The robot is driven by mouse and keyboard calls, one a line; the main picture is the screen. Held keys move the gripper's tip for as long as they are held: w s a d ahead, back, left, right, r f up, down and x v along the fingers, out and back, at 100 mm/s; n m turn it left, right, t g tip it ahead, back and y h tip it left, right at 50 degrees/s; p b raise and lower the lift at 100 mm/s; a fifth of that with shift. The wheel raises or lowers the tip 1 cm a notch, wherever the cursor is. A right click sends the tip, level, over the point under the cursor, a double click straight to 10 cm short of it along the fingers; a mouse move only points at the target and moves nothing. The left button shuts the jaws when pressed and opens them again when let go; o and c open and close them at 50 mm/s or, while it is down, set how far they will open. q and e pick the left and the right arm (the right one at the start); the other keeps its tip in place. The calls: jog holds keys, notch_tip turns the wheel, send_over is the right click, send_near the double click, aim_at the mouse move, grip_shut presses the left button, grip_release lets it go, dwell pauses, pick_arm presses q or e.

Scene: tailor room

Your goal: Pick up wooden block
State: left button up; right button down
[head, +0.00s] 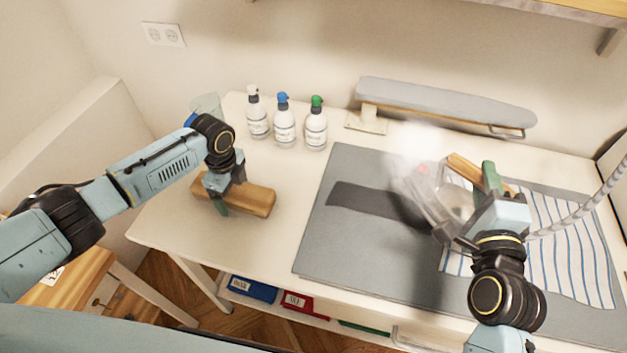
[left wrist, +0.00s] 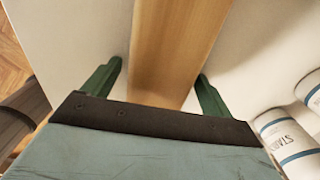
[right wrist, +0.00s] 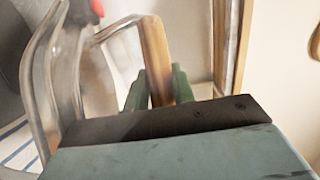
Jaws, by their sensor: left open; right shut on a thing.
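The wooden block (head: 262,201) lies on the left part of the white table. My left gripper (head: 220,205) is over it from above, open. In the left wrist view, the block (left wrist: 178,40) runs between the two green fingers (left wrist: 157,86), with a gap on each side. My right gripper (head: 476,183) is shut on the wooden handle (head: 462,168) of a steaming iron over the grey mat. The right wrist view shows this handle (right wrist: 155,50) between the fingers (right wrist: 160,86). Steam blurs the iron's body.
A grey mat (head: 330,240) carries dark cloth (head: 365,203) and striped cloth (head: 580,265). A small ironing board (head: 445,103) stands at the back. The table's front left is clear.

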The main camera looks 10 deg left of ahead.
pick_arm(q)
jog(key=shift+c, duration=0.4)
pick_arm(e)
jog(key=shift+r, duration=0.4)
pick_arm(q)
jog(key=shift+r, duration=0.1)
jog(key=c, duration=1.3)
